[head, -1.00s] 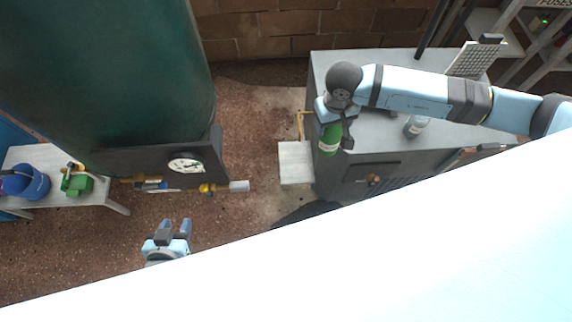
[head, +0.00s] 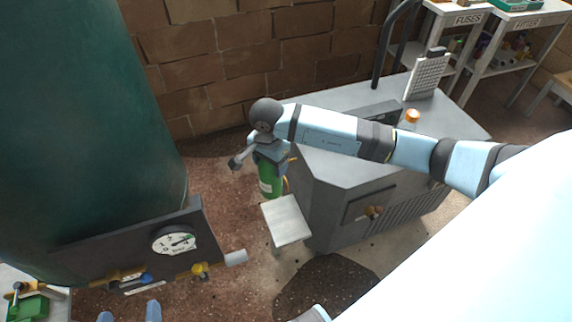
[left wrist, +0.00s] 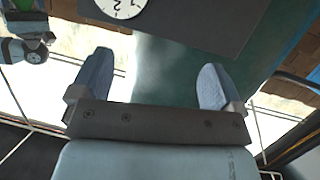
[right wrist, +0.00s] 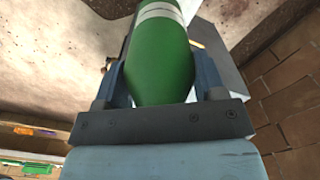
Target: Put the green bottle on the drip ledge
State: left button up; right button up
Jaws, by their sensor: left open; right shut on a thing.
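The green bottle (head: 268,184) is held upright in my right gripper (head: 268,160), up and slightly left of the small pale drip ledge (head: 286,222) in the head view. The ledge juts from the left side of the grey cabinet, and its top is bare. In the right wrist view the green bottle (right wrist: 160,60) with its pale band sits between both fingers of my right gripper (right wrist: 155,85). My left gripper (head: 130,312) shows only its fingertips at the bottom edge of the head view. In the left wrist view my left gripper (left wrist: 152,85) is open and empty.
The grey cabinet (head: 325,195) carries an orange-capped bottle (head: 412,117). A large green tank (head: 90,130) with a gauge panel (head: 215,235) stands left. A white-tipped pipe (head: 236,257) points toward the ledge. A brick wall (head: 240,60) is behind.

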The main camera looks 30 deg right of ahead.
jog(key=w+d+f+m+b, duration=0.3)
jog(key=d+f+m+b, duration=0.2)
jog(key=f+m+b, duration=0.7)
jog(key=w+d+f+m+b, duration=0.3)
jog(key=d+f+m+b, duration=0.2)
jog(key=f+m+b, duration=0.65)
pick_arm(q)
jog(key=d+f+m+h+b, duration=0.1)
jog(key=d+f+h+b, duration=0.3)
jog(key=f, duration=0.9)
jog(key=shift+w+d+m+b, duration=0.25)
jog(key=shift+d+m+b, duration=0.1)
jog(key=shift+b, duration=0.15)
pick_arm(e)
notch_tip(320, 180, down, 16)
jog(key=m, duration=0.2)
jog(key=shift+r, duration=0.1)
